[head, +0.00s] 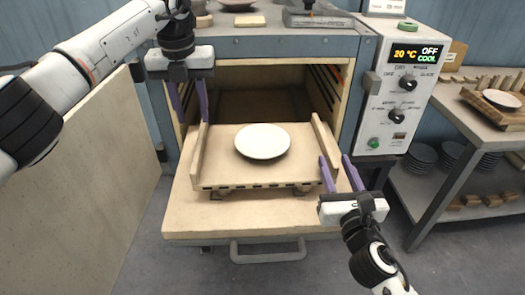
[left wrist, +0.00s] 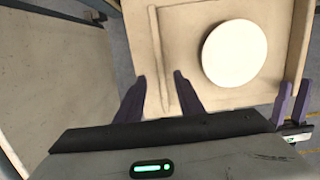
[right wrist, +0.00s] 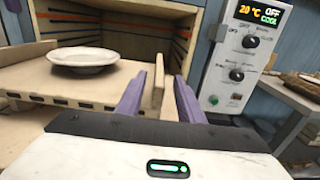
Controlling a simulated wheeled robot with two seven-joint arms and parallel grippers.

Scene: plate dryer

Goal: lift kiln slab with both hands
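The kiln slab (head: 225,170) is a beige board with a raised rail along each side. It rests at the kiln mouth, over the lowered door (head: 200,222). A white plate (head: 262,141) lies on it and also shows in the left wrist view (left wrist: 234,52). My left gripper (head: 192,122) is open and points down at the left rail (head: 199,150); in the left wrist view the rail (left wrist: 155,50) lines up between its fingers. My right gripper (head: 334,157) is open, and the right rail's end (right wrist: 158,82) shows between its fingers in the right wrist view. Contact cannot be told.
The kiln's control box (head: 405,85) reads 20 °C, OFF, COOL, right of the opening. A shelf table (head: 480,125) with stacked plates stands at the right. A beige panel (head: 90,180) stands at the left. The door handle (head: 268,255) juts out in front.

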